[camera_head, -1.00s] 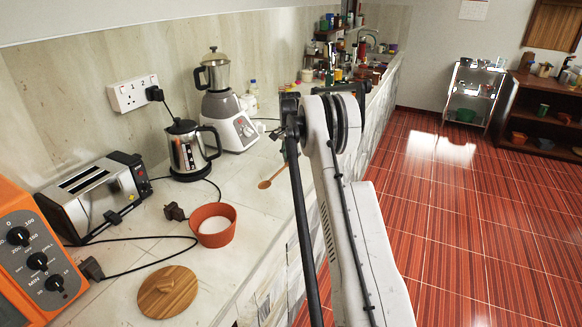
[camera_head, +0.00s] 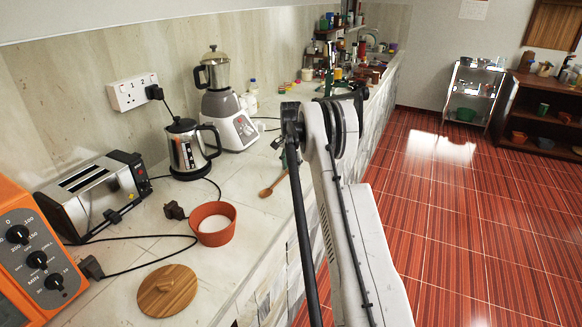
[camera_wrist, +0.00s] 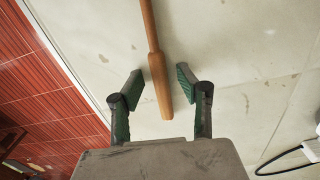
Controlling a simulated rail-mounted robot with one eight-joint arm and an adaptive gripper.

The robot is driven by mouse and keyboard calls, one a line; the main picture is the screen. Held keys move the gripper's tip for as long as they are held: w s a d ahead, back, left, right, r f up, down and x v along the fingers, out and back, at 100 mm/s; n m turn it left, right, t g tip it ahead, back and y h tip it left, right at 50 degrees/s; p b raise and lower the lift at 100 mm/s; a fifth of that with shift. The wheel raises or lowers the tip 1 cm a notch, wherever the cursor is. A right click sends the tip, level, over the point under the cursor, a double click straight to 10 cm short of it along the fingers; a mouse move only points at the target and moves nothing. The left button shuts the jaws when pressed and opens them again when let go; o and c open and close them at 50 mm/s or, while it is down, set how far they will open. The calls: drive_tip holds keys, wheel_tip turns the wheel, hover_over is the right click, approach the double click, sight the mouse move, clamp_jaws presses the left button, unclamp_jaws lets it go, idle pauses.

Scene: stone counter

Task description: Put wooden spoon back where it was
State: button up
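The wooden spoon shows in the head view with its bowl (camera_head: 266,191) low on the counter and its handle running up behind my arm. In the wrist view its handle (camera_wrist: 157,70) runs from the top edge down to a thicker end between the fingers. My gripper (camera_wrist: 160,79) is open, with one green-padded finger on each side of the handle and gaps to both. The spoon appears to lie on the counter.
The orange bowl of white contents (camera_head: 212,224) and a round wooden lid (camera_head: 167,291) stand nearer on the counter (camera_head: 235,262). A kettle (camera_head: 187,150), blender (camera_head: 228,120) and toaster (camera_head: 95,195) stand along the wall. The counter's edge (camera_wrist: 75,70) runs left of the spoon.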

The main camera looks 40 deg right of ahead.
drive_tip(key=shift+r+p, duration=0.1)
drive_tip(key=shift+p, duration=0.4)
wheel_tip(320, 180, up, 14)
drive_tip(key=f+b, duration=0.1)
drive_tip(key=s+a+r+n+t, duration=0.1)
drive_tip(key=s+a+r+n, duration=0.2)
drive_tip(key=a+r, duration=1.1)
drive_tip(key=s+a+r+n+t+h, duration=0.1)
drive_tip(key=s+a+r+n, duration=0.15)
drive_tip(key=s+a, duration=0.4)
drive_tip(key=s+a+r+n+t, duration=0.1)
drive_tip(key=s+a+r, duration=0.25)
drive_tip(key=a, duration=0.55)
drive_tip(key=s+a+f+n+t, duration=0.2)
drive_tip(key=s+a+n, duration=0.2)
drive_tip(key=s+a, duration=0.85)
drive_tip(key=s+a+f+n+t, duration=0.1)
drive_tip(key=s+f, duration=0.3)
drive_tip(key=s, duration=0.4)
drive_tip(key=s+a+f+n+t+y, duration=0.1)
drive_tip(key=s+a+f+n, duration=0.1)
drive_tip(key=s, duration=0.6)
wheel_tip(320, 180, down, 3)
drive_tip(key=shift+a+r, duration=0.1)
drive_tip(key=shift+a, duration=0.7)
